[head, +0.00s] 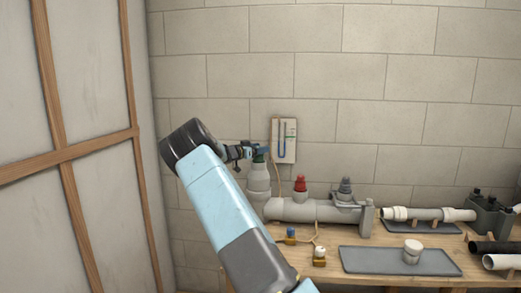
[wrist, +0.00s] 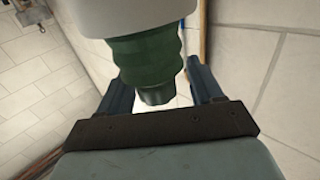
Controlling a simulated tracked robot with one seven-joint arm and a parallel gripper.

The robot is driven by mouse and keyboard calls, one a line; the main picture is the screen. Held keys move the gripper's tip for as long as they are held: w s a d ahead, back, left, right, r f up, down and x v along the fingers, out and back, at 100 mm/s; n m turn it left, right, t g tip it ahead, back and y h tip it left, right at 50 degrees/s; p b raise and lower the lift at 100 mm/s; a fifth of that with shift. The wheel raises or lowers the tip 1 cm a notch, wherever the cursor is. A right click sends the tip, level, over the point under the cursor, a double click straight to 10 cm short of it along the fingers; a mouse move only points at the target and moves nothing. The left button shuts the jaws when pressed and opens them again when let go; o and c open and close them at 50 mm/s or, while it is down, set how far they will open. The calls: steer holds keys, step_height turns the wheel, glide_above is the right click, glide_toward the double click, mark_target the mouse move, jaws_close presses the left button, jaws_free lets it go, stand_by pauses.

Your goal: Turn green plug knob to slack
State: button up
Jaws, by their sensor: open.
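The green plug (wrist: 148,60) sits in the end of a pale grey pipe (wrist: 140,15) in the wrist view. Its narrower dark green knob (wrist: 157,95) points toward my gripper's palm. My gripper (wrist: 160,72) is open, with one blue-grey finger on each side of the plug. I cannot tell whether either finger touches it. In the head view, my gripper (head: 258,151) is at the top of the upright grey pipe (head: 258,179). Only a little of the green plug (head: 259,159) shows there, and the rest is hidden by the fingers.
The grey pipe run (head: 290,210) also carries a red plug (head: 300,184) and a dark grey plug (head: 345,186). A gauge board (head: 285,140) hangs on the wall just behind my gripper. A grey mat (head: 375,262) with a white cup (head: 412,252) lies on the bench.

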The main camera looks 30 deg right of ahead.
steer(key=shift+d, duration=0.6)
steer(key=shift+c, duration=0.3)
